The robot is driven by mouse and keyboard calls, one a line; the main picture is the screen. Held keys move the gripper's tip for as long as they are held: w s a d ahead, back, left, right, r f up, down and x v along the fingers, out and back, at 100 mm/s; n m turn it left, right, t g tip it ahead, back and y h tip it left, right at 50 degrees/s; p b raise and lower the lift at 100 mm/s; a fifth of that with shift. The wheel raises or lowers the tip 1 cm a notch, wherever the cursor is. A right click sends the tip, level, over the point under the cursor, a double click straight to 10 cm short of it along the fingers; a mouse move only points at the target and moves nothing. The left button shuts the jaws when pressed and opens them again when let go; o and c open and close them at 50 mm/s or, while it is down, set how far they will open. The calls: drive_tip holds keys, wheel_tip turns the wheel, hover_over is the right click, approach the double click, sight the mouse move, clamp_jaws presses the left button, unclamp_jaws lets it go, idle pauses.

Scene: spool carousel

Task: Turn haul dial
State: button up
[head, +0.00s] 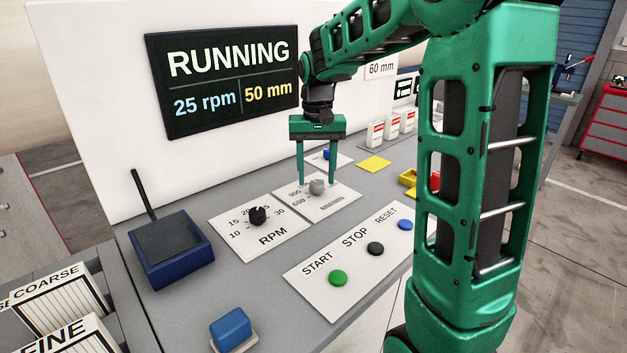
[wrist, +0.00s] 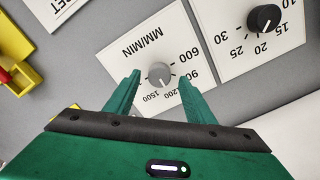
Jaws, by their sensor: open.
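A grey dial (head: 317,187) sits on a white plate marked with numbers such as 600 and 900. In the wrist view the same grey dial (wrist: 160,74) shows on its plate marked MM/MIN, with 600, 900, 1200 and 1500 around it. My gripper (head: 317,183) points down over this dial, its two green fingers apart. In the wrist view my gripper (wrist: 155,80) has one fingertip on each side of the dial, with gaps. Whether the fingers touch the dial cannot be told. The black RPM dial (head: 257,215) is on the neighbouring plate; it also shows in the wrist view (wrist: 264,18).
A panel with START, STOP and RESET buttons (head: 338,277) lies in front. A dark blue tray (head: 170,250) stands at left, a blue block (head: 230,328) at the front. A screen (head: 225,80) reads RUNNING, 25 rpm, 50 mm. Yellow pieces (head: 373,164) lie behind at right.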

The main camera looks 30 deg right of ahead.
sight(316, 182)
wheel_tip(316, 182, up, 9)
idle(0.3)
drive_tip(key=shift+f, duration=0.15)
idle(0.3)
